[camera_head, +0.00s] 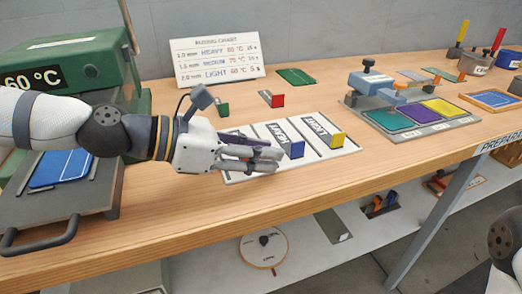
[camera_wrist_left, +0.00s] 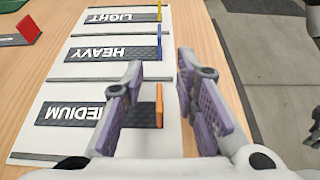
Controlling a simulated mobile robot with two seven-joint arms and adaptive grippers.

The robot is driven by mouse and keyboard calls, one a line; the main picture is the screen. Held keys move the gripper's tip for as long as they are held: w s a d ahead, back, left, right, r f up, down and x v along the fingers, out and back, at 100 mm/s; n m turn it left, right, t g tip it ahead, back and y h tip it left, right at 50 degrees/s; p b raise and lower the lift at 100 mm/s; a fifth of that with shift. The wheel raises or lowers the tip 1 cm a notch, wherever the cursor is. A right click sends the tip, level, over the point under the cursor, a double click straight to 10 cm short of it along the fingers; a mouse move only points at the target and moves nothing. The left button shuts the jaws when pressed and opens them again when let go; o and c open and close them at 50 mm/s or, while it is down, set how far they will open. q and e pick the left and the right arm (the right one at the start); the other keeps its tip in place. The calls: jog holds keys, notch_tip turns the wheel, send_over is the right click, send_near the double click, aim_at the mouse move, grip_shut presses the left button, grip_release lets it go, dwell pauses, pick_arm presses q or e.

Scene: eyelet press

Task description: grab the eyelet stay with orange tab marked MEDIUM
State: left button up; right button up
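The MEDIUM eyelet stay (camera_wrist_left: 70,114) is a dark strip lying on a white board (camera_wrist_left: 160,142), with an upright orange tab (camera_wrist_left: 159,104) at its right end in the left wrist view. My left gripper (camera_wrist_left: 160,68) is open over it; the tab shows between the two purple-padded fingers, and I see no grip on it. In the head view my left gripper (camera_head: 272,160) reaches over the board's left part and hides the MEDIUM stay. The HEAVY stay (camera_wrist_left: 112,54) has a blue tab (camera_head: 297,149); the LIGHT stay (camera_wrist_left: 120,16) has a yellow tab (camera_head: 337,139). My right gripper is out of view.
A green press (camera_head: 70,65) showing 60 °C stands at the left. Loose red-tab (camera_head: 277,100) and green-tab (camera_head: 224,109) pieces lie behind the board. A blue-grey fixture (camera_head: 375,85) stands to the right. The table's front edge is close by the gripper.

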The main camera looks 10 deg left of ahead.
pick_arm(q)
jog(key=shift+s+a, duration=0.1)
jog(key=shift+a, duration=0.05)
grip_shut()
jog(key=shift+r, duration=0.15)
